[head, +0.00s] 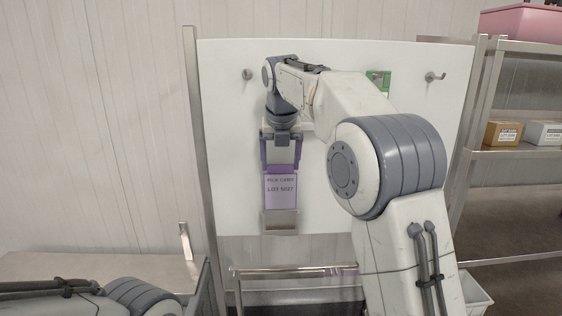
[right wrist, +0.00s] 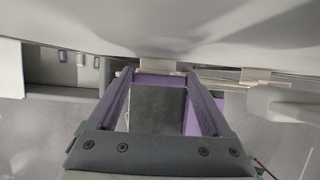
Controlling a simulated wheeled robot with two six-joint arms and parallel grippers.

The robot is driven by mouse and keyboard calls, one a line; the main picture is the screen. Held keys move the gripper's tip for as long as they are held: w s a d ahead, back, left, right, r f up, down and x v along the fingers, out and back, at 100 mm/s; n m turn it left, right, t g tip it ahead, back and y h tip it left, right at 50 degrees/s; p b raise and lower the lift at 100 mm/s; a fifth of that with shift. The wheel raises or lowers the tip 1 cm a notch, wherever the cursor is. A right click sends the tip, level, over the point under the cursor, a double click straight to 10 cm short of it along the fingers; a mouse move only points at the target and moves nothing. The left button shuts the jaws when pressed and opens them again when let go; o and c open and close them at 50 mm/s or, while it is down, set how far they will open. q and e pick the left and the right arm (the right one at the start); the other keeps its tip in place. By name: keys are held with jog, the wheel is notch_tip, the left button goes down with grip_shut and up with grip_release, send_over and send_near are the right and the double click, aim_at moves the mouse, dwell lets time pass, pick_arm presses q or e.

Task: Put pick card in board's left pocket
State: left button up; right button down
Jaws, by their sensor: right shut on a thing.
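The purple pick card (head: 281,190), printed "LOT 5227", is upright in front of the white board (head: 230,110). My right gripper (head: 281,167) is above it, pointing down, with its fingers at the card's upper part, shut on it. The left pocket (head: 280,222), a small grey metal holder low on the board, is directly below the card. The card's lower edge meets the pocket's top; I cannot tell whether it is inside. In the right wrist view the card (right wrist: 190,112) shows between the fingers of the gripper (right wrist: 160,82). My left gripper is out of view.
A green card (head: 378,80) is high on the board, partly behind my right arm. Metal hooks (head: 435,77) stick out from the board. A shelf rack (head: 515,153) with boxes stands at the right. A metal rail (head: 295,271) runs below the board.

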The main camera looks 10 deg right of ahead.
aim_at(281, 191)
jog(key=shift+f+b, duration=2.95)
jog(key=shift+f, duration=1.05)
grip_release()
jog(key=v, duration=1)
jog(key=shift+r, duration=0.25)
jog(key=shift+s, duration=0.1)
